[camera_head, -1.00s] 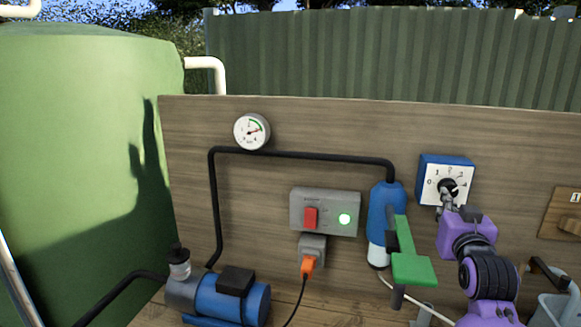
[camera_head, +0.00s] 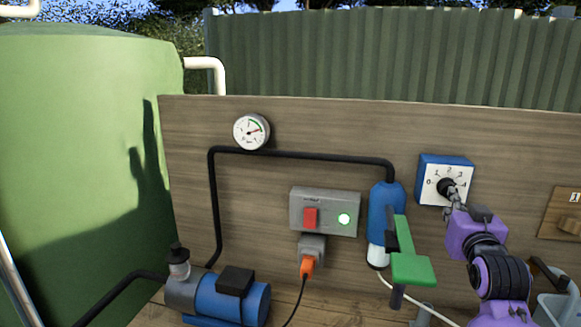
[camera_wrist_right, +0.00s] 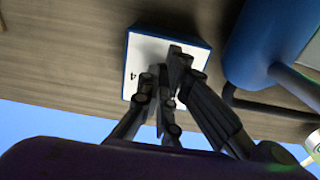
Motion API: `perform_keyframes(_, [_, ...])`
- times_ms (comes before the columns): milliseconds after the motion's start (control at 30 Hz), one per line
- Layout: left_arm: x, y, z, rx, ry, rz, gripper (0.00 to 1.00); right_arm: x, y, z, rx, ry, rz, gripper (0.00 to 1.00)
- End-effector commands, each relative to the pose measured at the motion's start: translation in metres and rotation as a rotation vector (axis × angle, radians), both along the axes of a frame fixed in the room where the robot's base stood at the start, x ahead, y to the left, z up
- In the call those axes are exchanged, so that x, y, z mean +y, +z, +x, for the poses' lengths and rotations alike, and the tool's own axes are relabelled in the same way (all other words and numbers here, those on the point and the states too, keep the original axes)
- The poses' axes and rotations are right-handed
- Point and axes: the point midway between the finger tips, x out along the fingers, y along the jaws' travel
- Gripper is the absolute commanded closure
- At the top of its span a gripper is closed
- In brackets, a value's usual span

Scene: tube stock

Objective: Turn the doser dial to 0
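The doser (camera_head: 431,166) is a blue box with a white numbered face, fixed to the wooden panel. Its dial (camera_head: 446,186) is a dark round knob in the middle of the face; which number it points to is too small to tell. My right gripper (camera_head: 452,198) is at the dial's lower right edge. In the right wrist view the dark fingers (camera_wrist_right: 164,75) reach the white face, close together, with a 4 beside them. They hide the dial there, so I cannot tell whether they are shut on it. My left gripper is not in view.
A green handle (camera_head: 413,268) and a blue bottle-shaped unit (camera_head: 386,205) stand left of my right arm. A grey switch box (camera_head: 325,212) with a lit green lamp is further left. A wooden plate (camera_head: 563,212) and a grey bucket (camera_head: 557,309) are to the right.

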Motion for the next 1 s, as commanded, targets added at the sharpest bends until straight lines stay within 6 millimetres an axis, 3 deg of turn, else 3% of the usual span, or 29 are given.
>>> perform_keyframes(33, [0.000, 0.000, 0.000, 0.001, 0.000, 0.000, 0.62, -0.007, -0.003, 0.000, 0.005, -0.014, -0.002, 1.00])
perform_keyframes(367, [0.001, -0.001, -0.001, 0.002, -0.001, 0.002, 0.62, -0.009, -0.013, -0.004, 0.012, -0.013, 0.001, 1.00])
perform_keyframes(800, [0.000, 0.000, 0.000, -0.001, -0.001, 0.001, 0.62, 0.007, -0.011, -0.053, 0.006, -0.005, 0.001, 1.00])
perform_keyframes(1000, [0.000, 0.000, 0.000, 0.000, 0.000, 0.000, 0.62, 0.010, -0.010, -0.059, 0.004, -0.004, 0.001, 1.00])
